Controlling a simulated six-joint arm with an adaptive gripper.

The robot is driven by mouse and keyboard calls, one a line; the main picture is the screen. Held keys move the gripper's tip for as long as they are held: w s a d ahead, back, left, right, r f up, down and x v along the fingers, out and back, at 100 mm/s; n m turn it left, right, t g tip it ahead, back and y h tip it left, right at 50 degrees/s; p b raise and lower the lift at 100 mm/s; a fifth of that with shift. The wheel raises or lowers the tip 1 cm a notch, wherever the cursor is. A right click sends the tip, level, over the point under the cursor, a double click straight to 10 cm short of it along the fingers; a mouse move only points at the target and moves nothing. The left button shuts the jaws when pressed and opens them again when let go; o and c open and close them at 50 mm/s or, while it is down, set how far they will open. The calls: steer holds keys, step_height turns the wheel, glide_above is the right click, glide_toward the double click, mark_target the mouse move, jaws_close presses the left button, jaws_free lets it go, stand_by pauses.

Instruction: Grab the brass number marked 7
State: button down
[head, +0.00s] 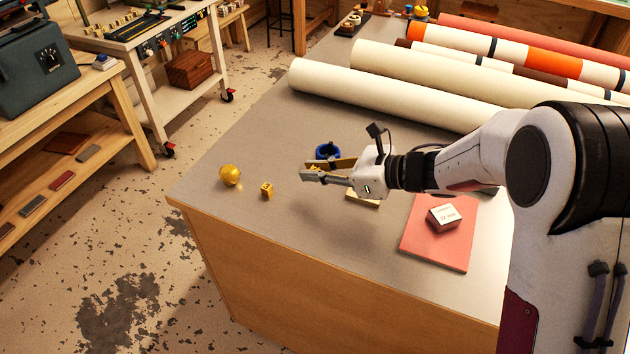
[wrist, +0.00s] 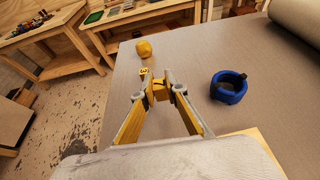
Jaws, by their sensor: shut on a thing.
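My gripper (head: 314,175) is held out over the grey table. In the wrist view my gripper (wrist: 160,91) is shut on a small yellow brass piece (wrist: 160,86) between its fingertips; I cannot read a number on it, and the fingers hide its sides. In the head view I cannot make out the held piece clearly. Another small brass block (head: 266,189) rests on the table left of my gripper. It also shows in the wrist view (wrist: 144,71), just beyond the fingertips, with a dark mark that looks like a 3.
A round yellow object (head: 230,175) stands near the table's left corner. A blue ring-shaped holder (wrist: 228,88) is right of my gripper in the wrist view. A red mat (head: 424,250) bears a small labelled box (head: 444,217). Large cream rolls (head: 390,95) lie behind.

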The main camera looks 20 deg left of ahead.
steer(key=shift+r, duration=2.05)
